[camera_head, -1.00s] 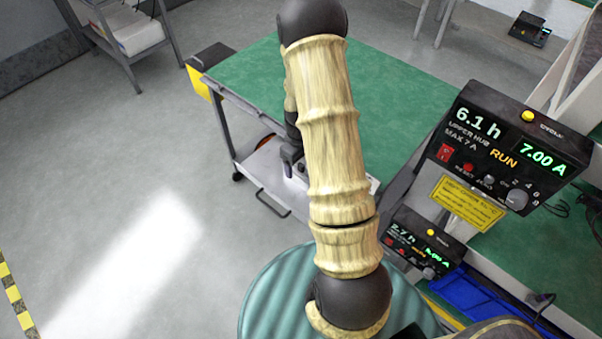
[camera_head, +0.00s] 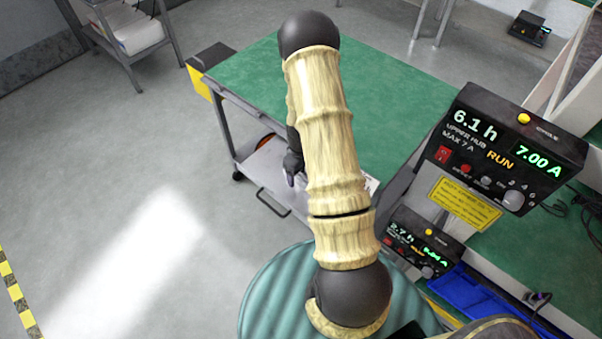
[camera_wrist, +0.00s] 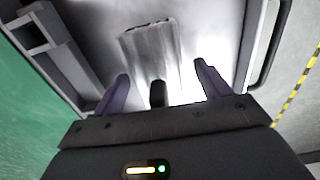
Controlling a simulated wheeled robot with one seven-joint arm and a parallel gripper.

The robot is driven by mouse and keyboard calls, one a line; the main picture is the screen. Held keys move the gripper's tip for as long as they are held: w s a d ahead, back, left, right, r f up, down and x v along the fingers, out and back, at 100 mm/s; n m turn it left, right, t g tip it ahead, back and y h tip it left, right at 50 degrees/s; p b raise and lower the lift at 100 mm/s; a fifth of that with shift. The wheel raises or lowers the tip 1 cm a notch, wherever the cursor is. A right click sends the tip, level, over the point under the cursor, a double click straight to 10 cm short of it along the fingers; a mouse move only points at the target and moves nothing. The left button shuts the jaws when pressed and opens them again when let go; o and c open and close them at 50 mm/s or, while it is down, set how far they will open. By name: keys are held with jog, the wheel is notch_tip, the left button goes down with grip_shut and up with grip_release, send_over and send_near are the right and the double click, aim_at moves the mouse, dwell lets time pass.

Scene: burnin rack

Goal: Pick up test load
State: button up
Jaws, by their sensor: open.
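In the wrist view my gripper (camera_wrist: 160,78) is open, its two purple fingers apart with nothing clamped between them. Ahead of the fingertips, on a pale metal shelf, is a grey block with a dark, ridged far edge (camera_wrist: 148,28); it may be the test load, but glare blurs its outline. A short dark rounded piece (camera_wrist: 158,94) shows between the fingers; I cannot tell what it belongs to. In the head view my arm covers most of this spot, and only part of my gripper (camera_head: 291,178) shows over the lower shelf of the green-topped cart.
The cart's green top (camera_head: 385,95) overhangs the lower shelf (camera_head: 262,165), which has a handle (camera_head: 272,203) at its front. At right stand an upper display unit (camera_head: 500,150) and a lower one (camera_head: 425,248), with a blue tray (camera_head: 485,300). The floor at left is clear.

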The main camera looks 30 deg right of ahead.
dwell(0.3)
jog(key=c, duration=1.2)
jog(key=shift+r, duration=0.15)
notch_tip(320, 180, up, 10)
jog(key=shift+f+b, duration=0.1)
jog(key=shift+b, duration=0.35)
